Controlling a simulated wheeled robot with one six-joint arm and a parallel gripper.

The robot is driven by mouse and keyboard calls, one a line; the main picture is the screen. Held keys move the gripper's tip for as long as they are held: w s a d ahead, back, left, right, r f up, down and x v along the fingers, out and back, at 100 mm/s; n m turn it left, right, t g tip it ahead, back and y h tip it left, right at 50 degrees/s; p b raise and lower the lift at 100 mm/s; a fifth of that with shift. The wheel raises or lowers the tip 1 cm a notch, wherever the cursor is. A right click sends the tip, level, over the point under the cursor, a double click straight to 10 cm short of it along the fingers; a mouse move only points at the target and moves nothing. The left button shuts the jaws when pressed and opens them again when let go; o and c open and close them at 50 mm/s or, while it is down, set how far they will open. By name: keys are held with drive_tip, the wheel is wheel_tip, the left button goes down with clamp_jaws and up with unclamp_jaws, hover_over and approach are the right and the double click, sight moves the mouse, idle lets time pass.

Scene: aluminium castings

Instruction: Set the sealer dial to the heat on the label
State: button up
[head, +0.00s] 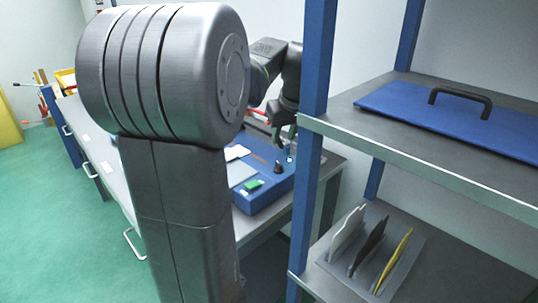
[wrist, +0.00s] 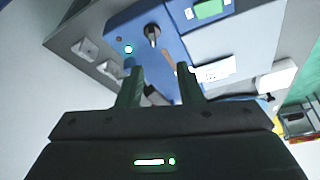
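The sealer (head: 262,197) is a blue box on the bench behind my arm in the head view; its blue top also shows in the wrist view (wrist: 120,22). Its black dial (wrist: 152,32) stands upright from the top, just beyond my fingertips, and shows in the head view (head: 278,168). A white label with dark print (wrist: 215,70) lies right of my fingers; its text is too small to read. The dial's setting cannot be read.
A lit teal lamp (wrist: 128,49) and a green piece (wrist: 209,9) sit on the sealer. A blue shelf post (head: 318,60) stands close right of my gripper. The shelf holds a blue lid with a black handle (head: 440,112) and a rack of upright plates (head: 372,245).

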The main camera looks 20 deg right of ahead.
sight(278, 163)
drive_tip(key=x, duration=0.8)
drive_tip(key=d+x, duration=0.1)
drive_tip(key=x, duration=0.4)
drive_tip(key=shift+w+d+b, duration=0.1)
drive_tip(key=shift+w+b, duration=0.15)
drive_tip(key=shift+b, duration=0.05)
drive_tip(key=shift+c, duration=0.2)
clamp_jaws()
